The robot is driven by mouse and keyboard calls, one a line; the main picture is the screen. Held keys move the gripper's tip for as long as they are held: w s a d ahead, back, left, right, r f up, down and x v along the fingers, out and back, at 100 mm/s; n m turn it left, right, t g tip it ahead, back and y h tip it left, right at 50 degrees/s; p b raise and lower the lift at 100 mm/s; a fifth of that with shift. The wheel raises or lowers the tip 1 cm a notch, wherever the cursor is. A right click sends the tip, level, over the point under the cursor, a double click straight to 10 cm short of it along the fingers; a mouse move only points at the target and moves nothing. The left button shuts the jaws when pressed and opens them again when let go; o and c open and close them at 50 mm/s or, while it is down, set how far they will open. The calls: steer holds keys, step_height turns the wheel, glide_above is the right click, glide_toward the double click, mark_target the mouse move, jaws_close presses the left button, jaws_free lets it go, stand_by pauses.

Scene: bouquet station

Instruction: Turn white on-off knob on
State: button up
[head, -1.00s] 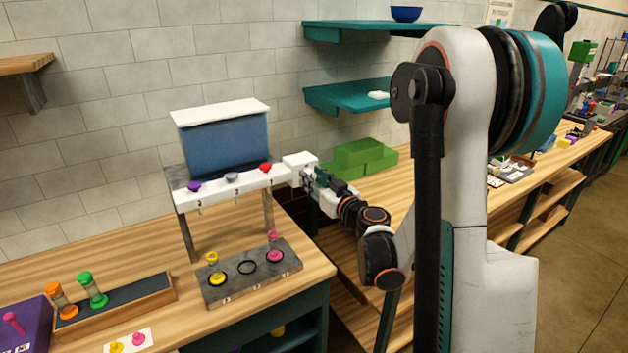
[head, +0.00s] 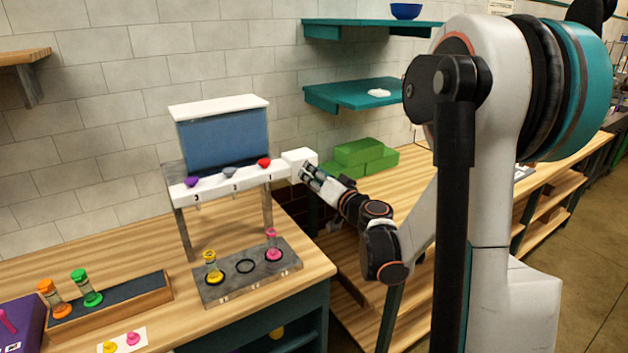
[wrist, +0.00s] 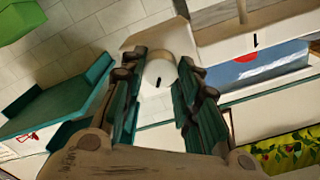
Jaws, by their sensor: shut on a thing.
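The white on-off knob (wrist: 160,73) shows in the wrist view as a round white piece with a short black mark, on the end face of a white box. My gripper (wrist: 159,88) has one teal finger on each side of it and is shut on it. In the head view, my gripper (head: 311,176) reaches the white box (head: 299,158) at the right end of the dispenser bar; the knob itself is hidden there by the fingers.
The dispenser bar (head: 222,186) carries purple, grey and red pieces above numbered labels, with a blue tank (head: 226,142) behind. Below, a grey holder (head: 222,290) bears yellow and pink vials. Green boxes (head: 362,155) stand behind my arm. A teal shelf (head: 352,95) hangs above.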

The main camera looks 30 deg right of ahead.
steer(key=m+b, duration=0.1)
steer(key=m, duration=0.4)
steer(key=m+b, duration=0.2)
steer(key=m, duration=0.3)
steer(key=shift+d+f+m, duration=0.1)
steer(key=shift+f+m, duration=0.1)
steer(key=shift+m, duration=0.2)
stand_by(0.3)
steer(key=o, duration=1.1)
steer(key=shift+c, duration=0.2)
steer(key=s, duration=1.2)
steer(key=shift+d, duration=0.2)
